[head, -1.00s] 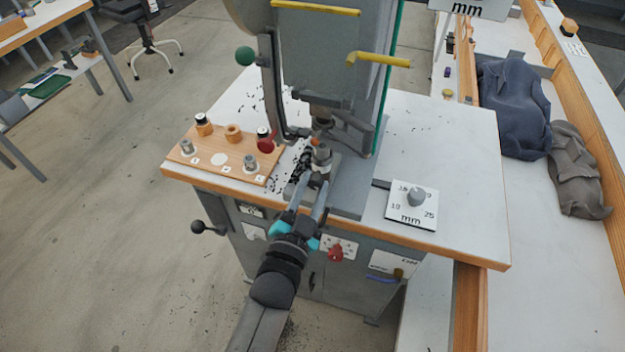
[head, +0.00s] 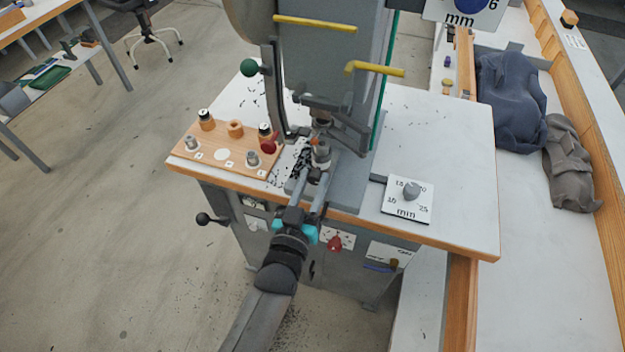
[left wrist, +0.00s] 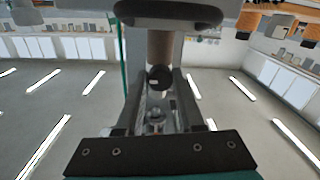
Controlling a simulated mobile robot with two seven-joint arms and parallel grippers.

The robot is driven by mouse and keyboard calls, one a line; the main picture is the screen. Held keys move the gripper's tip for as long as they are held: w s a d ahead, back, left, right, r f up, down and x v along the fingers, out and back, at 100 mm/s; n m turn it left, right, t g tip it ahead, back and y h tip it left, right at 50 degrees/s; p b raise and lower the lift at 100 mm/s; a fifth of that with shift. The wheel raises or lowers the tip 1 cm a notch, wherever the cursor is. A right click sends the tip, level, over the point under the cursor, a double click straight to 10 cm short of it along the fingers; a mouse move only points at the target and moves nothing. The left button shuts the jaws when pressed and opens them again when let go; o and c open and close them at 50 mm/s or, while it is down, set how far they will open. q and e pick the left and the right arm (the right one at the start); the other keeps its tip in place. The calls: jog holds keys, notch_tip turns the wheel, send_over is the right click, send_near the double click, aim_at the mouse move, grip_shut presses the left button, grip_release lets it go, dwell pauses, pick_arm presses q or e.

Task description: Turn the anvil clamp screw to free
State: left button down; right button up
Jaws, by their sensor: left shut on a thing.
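The eyelet press (head: 325,60) stands on a white-topped bench. Its anvil (head: 321,153) is a small metal post low in the press throat. The anvil clamp screw, a small dark knob (head: 314,175), is at the front of the anvil holder. My left gripper (head: 317,181) reaches it from the front, its two fingers on either side of the knob, shut on it. In the left wrist view a dark round end (left wrist: 159,77) shows between the fingertips; I take it for the knob. The screw's thread is hidden. My right gripper is not in view.
A wooden board (head: 225,155) with several small dies lies left of the anvil. A dial plate in mm (head: 407,200) lies right.

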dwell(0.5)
pick_arm(q)
jog(key=c, duration=0.5)
grip_release()
jog(key=shift+s, duration=0.15)
jog(key=v, duration=1.5)
jog(key=shift+a+p, duration=0.1)
jog(key=shift+p, duration=0.25)
